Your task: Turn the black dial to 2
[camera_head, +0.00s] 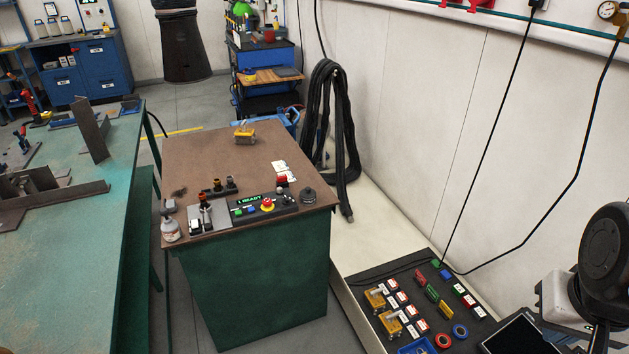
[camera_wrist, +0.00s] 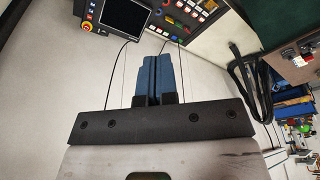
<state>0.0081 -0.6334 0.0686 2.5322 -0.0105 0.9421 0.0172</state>
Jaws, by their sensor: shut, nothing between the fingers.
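A small control panel (camera_head: 242,209) with a lit green display reading "1 READY" lies on the front of the brown-topped cabinet (camera_head: 190,150) in the head view. A small black dial (camera_head: 286,199) shows near the panel's right end, right of a red and yellow button (camera_head: 267,204). Its pointer and numbers are too small to read. The gripper's fingers are not visible in the head view.
A dark tray (camera_head: 352,281) of coloured parts lies low at the right, beside a dark screen (camera_head: 512,337). A green table (camera_head: 85,235) is on the left. Black hoses (camera_head: 335,130) hang behind the cabinet.

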